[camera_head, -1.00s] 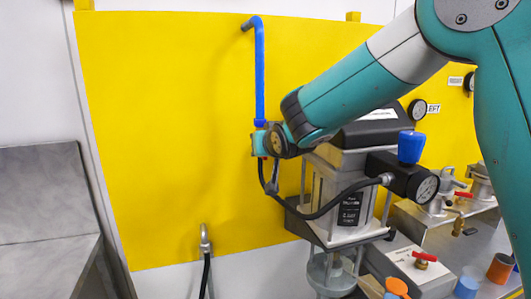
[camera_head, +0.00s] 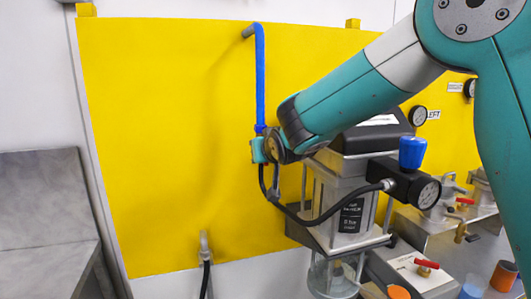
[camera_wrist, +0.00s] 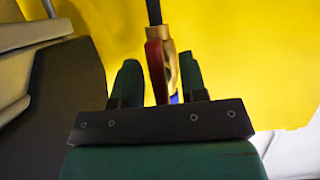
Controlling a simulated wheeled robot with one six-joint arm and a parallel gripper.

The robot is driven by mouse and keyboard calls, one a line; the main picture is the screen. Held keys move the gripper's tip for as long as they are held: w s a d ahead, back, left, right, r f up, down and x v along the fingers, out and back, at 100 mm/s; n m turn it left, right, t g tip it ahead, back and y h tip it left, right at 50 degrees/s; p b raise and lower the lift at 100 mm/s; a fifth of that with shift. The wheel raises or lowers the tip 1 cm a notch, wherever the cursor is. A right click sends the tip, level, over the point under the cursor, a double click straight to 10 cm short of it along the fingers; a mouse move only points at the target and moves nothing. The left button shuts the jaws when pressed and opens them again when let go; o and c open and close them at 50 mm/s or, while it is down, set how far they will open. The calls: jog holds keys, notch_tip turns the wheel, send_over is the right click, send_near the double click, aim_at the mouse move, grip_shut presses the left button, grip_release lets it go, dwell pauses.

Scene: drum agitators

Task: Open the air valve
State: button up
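The air valve shows in the wrist view as a brass body (camera_wrist: 171,70) with a red lever (camera_wrist: 156,72), joined to a black hose. The lever and body lie between the two fingers of my gripper (camera_wrist: 158,68). The gripper is open, with a clear gap on the lever's left side; the brass body is close to the right finger, and I cannot tell if they touch. In the head view my gripper (camera_head: 258,150) is at the lower end of the blue pipe (camera_head: 260,80) and mostly hides the valve there.
The black hose (camera_head: 330,213) runs from below the valve to the agitator (camera_head: 338,205), which has a gauge (camera_head: 429,192) and a blue knob (camera_head: 412,152). A hooked fitting (camera_head: 204,243) is lower on the yellow panel (camera_head: 160,130).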

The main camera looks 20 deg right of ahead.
jog(key=b+v, duration=0.5)
jog(key=v, duration=1.2)
jog(key=shift+s+r, duration=0.15)
dwell(1.8)
